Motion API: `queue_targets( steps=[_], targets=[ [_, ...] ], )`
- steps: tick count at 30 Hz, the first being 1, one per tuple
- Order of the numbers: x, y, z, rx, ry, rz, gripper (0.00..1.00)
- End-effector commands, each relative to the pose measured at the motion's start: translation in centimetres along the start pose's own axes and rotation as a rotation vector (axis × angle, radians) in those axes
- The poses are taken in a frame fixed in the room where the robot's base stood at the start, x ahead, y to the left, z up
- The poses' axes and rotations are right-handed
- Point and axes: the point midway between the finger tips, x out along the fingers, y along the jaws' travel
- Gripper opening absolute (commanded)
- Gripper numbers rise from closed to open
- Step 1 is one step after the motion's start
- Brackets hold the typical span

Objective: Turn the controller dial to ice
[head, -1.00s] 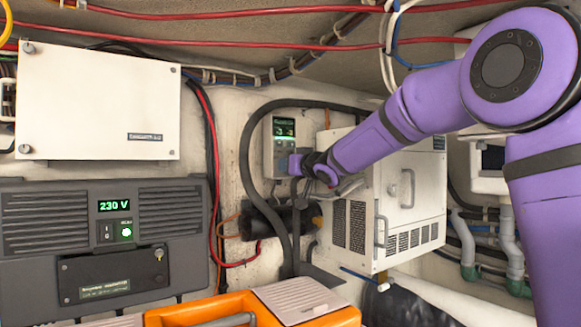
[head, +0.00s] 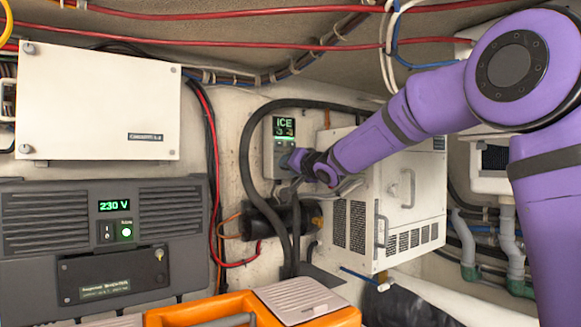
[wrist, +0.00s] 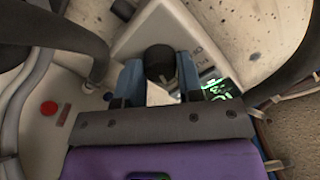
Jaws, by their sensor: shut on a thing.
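A white cabinet (head: 408,170) with handles and vents stands right of the controller. A thick black hose (head: 245,150) loops close around its left. An orange case (head: 200,312) lies below. A dark 230 V unit (head: 40,240) is at the left.

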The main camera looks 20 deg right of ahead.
Motion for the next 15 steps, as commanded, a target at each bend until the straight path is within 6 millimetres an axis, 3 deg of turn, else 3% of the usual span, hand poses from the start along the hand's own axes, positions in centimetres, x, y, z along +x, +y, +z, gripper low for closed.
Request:
queue_targets(
  steps=[11,12,15],
  targets=[
    [0.00,0.16,0.14,0.005,-0.003,0.003,0.10],
    [0.00,0.16,0.15,0.005,-0.003,0.003,0.39],
    [0.00,0.13,0.13,0.004,-0.002,0.002,0.60]
  ],
)
